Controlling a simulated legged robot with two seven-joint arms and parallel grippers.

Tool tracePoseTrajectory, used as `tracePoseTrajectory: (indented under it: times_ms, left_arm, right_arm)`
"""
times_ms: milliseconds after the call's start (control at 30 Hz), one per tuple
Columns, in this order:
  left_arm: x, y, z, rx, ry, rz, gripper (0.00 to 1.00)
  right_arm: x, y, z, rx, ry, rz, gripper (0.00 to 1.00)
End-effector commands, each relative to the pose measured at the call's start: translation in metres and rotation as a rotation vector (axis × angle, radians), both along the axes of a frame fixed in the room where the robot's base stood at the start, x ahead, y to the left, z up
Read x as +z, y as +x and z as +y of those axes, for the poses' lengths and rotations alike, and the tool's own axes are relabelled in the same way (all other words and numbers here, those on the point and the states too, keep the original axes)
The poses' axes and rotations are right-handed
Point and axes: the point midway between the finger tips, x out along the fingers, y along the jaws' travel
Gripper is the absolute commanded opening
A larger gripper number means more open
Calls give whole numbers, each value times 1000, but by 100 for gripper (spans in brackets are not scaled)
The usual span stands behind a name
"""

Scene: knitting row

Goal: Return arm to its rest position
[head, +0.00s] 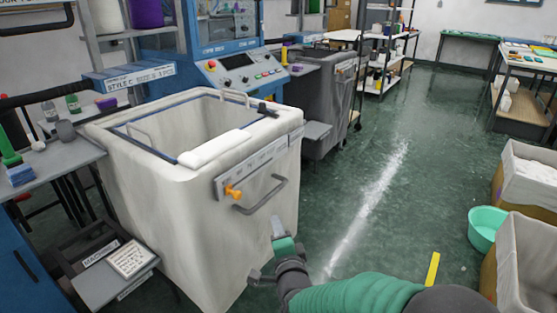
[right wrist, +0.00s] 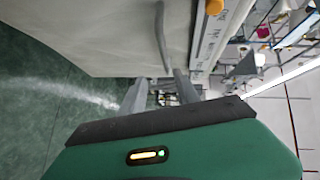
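My right gripper (head: 278,224) is in front of the large off-white bin (head: 150,205), just below its grey bar handle (head: 262,202). In the right wrist view, the two grey fingers of the gripper (right wrist: 160,88) stand apart with nothing held between them. The handle (right wrist: 161,40) lies ahead of the gap; I cannot tell whether a finger touches it. My right arm (head: 355,296) reaches in from the bottom right of the head view. My left gripper is not in view.
A white roll lies on the bin's rim. A dark grey bin (head: 325,95) stands behind, by the blue machine (head: 225,60). A teal basin (head: 483,228) and tan boxes (head: 530,185) are at right.

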Motion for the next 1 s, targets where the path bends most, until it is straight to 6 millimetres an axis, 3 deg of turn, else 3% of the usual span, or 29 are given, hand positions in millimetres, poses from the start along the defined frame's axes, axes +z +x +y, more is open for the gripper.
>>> tracePoseTrajectory:
  times_ms: [67,133,200,333,500,667,700,867,1000]
  left_arm:
    - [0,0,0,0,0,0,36]
    - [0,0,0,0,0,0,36]
    - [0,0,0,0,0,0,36]
    - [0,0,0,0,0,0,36]
    - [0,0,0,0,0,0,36]
    - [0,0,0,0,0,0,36]
    - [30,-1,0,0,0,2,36]
    - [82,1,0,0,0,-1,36]
    - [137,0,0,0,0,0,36]
  right_arm:
    - [-12,-9,-14,33,-117,56,38]
    - [-36,-29,-38,106,-321,165,38]
    - [-67,-64,-71,212,-551,303,38]
    - [-108,-133,-123,415,-845,520,38]
    - [-136,-214,-170,651,-1046,721,38]
    - [-149,-288,-202,874,-1143,869,38]
    - [-118,-283,-200,870,-1144,861,38]
    - [-67,-282,-199,867,-1142,860,38]
    - [-12,-282,-199,866,-1141,858,38]
